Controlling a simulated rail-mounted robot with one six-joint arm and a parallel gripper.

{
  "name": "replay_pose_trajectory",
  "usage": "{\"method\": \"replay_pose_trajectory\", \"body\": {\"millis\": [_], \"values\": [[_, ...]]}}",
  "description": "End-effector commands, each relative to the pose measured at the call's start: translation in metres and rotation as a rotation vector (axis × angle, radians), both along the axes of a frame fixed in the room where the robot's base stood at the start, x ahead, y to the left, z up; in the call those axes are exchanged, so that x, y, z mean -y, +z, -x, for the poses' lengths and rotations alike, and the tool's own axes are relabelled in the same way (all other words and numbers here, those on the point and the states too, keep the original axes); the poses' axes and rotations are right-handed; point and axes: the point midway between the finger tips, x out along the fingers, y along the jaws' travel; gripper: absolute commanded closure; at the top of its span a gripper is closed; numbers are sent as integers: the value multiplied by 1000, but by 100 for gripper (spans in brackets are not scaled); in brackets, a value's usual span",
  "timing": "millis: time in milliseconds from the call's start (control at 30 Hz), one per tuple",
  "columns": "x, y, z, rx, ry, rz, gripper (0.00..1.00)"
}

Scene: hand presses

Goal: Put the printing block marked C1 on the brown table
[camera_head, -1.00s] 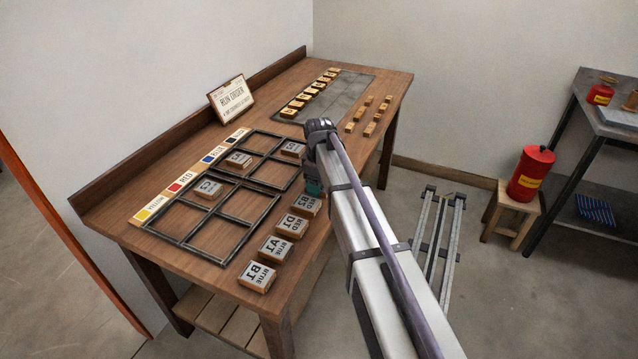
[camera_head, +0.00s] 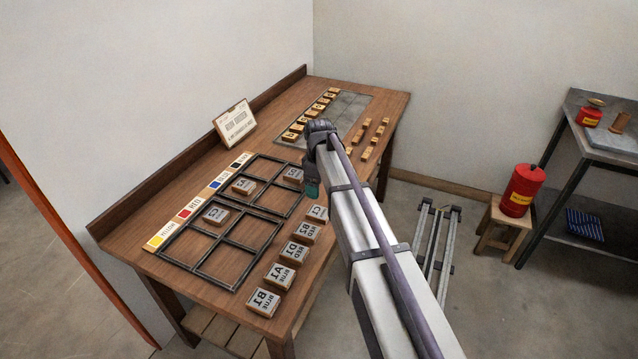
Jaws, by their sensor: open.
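A printing block that seems to be marked C1 (camera_head: 317,213) lies on the brown table (camera_head: 150,222), at the far end of the row of blocks along its near edge. Its lettering is mirrored and small. My gripper (camera_head: 312,190) is just beyond and above that block in the picture, apart from it. The jaws are small and partly hidden by my wrist, but look open and empty.
The same row holds blocks B2 (camera_head: 308,233), D1 (camera_head: 294,253), A1 (camera_head: 279,277) and B1 (camera_head: 263,302). Frames with colour labels (camera_head: 240,240) hold a few blocks. A sign (camera_head: 235,122) stands behind. A red can (camera_head: 522,190) is on a stool at right.

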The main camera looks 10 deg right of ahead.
Motion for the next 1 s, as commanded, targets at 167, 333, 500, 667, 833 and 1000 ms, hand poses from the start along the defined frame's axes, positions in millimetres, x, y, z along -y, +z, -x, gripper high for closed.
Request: {"method": "replay_pose_trajectory", "body": {"millis": [167,333,500,667,833,1000], "values": [[0,14,0,0,0,0,16],[0,12,72,-1,-186,1,16],[0,12,225,0,-681,1,16],[0,12,280,0,-926,1,16],[0,12,276,0,-938,1,16],[0,12,275,0,-937,1,16]]}}
